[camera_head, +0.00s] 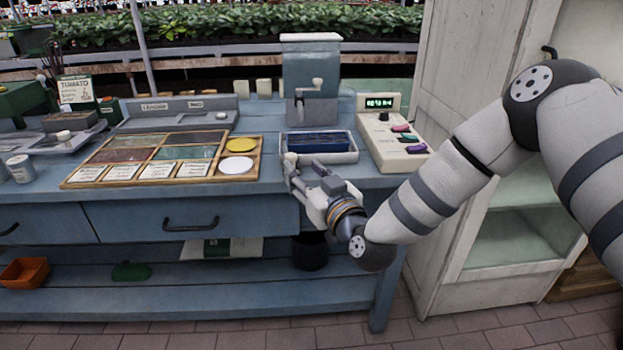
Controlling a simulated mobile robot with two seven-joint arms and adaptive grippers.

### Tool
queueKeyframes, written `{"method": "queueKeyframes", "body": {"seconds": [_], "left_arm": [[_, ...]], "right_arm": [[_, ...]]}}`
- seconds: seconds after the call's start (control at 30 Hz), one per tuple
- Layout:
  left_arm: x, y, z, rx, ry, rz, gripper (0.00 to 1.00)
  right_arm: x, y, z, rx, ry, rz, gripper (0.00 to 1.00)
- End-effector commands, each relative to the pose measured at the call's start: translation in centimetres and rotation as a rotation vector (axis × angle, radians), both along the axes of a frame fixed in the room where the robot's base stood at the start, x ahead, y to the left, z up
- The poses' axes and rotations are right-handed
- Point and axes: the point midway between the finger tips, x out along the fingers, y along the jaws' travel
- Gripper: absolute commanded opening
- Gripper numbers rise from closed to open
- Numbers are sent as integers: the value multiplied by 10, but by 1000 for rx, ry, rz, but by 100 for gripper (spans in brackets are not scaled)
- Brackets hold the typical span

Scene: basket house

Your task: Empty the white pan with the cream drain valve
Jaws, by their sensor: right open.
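The white pan (335,157) sits on the blue bench top near its front edge, below a grey hopper. Something dark blue (318,141) fills its inside; I cannot tell whether it is liquid or a block. A small cream knob (290,157) shows at the pan's front left corner; it may be the drain valve, but it is too small to be sure. My right gripper (292,172) is open at that corner, in front of the bench edge, with its fingertips close to the knob. I cannot tell whether they touch it. My left gripper is not in view.
The grey hopper (312,75) with a crank stands behind the pan. A cream control box (393,140) with a lit display is to the right. A sectioned wooden tray (215,179) lies to the left. A dark bucket (310,252) stands on the lower shelf below the pan.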

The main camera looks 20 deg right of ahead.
Motion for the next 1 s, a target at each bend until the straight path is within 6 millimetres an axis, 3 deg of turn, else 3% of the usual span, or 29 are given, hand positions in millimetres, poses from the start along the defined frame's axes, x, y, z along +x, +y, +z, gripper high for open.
{"method": "queueKeyframes", "body": {"seconds": [0.1, 0.23, 0.73, 0.77, 0.87, 0.97, 1.0], "left_arm": [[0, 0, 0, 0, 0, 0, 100], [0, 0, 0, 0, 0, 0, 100], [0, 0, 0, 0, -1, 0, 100], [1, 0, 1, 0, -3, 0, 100], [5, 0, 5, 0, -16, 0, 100], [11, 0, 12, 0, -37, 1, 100], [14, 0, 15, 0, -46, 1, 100]], "right_arm": [[-26, -2, 0, 1, 1, 1, 40], [-41, -4, 0, 1, -1, 0, 40], [-46, -3, -3, 1, 10, 4, 40], [-48, -1, -9, 1, 30, 11, 40], [-75, 14, -56, 8, 196, 58, 40], [-134, 29, -129, 21, 478, 111, 40], [-164, 33, -156, 26, 599, 125, 40]]}}
